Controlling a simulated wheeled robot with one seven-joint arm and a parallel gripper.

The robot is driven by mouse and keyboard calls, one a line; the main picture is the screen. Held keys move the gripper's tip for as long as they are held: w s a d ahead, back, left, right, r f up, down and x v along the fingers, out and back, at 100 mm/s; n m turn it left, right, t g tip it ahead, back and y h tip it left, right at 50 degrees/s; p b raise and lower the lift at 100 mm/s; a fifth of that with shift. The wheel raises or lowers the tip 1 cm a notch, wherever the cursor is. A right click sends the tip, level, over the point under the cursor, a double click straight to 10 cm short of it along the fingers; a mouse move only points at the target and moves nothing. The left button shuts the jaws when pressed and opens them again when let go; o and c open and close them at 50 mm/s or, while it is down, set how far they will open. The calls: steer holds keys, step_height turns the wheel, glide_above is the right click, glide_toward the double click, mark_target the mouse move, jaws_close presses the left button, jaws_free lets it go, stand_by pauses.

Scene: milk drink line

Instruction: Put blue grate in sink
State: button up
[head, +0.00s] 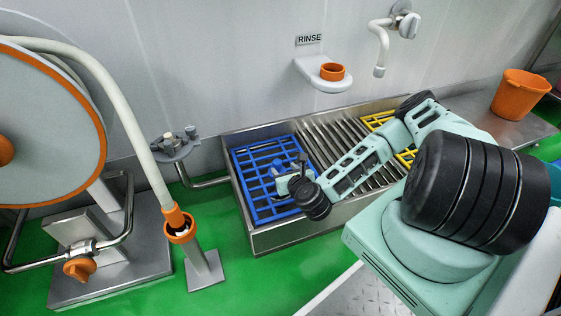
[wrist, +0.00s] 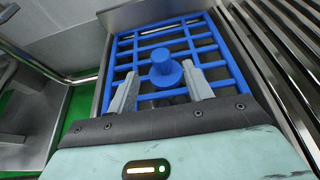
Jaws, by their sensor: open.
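The blue grate (head: 245,187) lies in the left bay of the long steel sink (head: 285,236). It also shows in the wrist view (wrist: 229,60), with a round blue knob (wrist: 166,72) standing up from its bars. My gripper (head: 299,170) is low over the grate's right part in the head view. In the wrist view my gripper (wrist: 162,80) is open, with one finger on each side of the knob. A gap shows between the fingers and the knob. I cannot tell whether the grate sits fully down, and my wrist hides part of it.
A ribbed steel section (head: 335,140) is right of the grate, with a yellow grate (head: 378,118) beyond. An orange bucket (head: 519,95) stands on the right. A white holder with an orange ring (head: 333,72) and a faucet (head: 381,45) are on the wall. A hose stand (head: 204,268) is at left.

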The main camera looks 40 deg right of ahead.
steer(key=p+v, duration=0.2)
steer(key=v, duration=0.4)
steer(key=a+r+n+g+y, duration=0.4)
steer(key=a+r+n, duration=0.3)
steer(key=n, duration=0.8)
steer(key=a+r+n+g+y, duration=0.45)
steer(key=a+n, duration=0.55)
steer(key=n, duration=0.5)
steer(key=s+a+r+n+g+h, duration=0.2)
steer(key=s+a+r+n, duration=0.1)
steer(key=s+r+n, duration=0.5)
steer(key=s+a+r+n+g+h, duration=0.2)
steer(key=s+r+n, duration=0.6)
steer(key=s+r, duration=0.4)
steer(key=shift+a+r+n, duration=0.2)
steer(key=shift+a+n, duration=0.2)
steer(key=shift+a, duration=0.15)
steer(key=shift+g, duration=0.25)
step_height(320, 180, up, 43)
steer(key=p, duration=4.2)
steer(key=shift+p, duration=0.4)
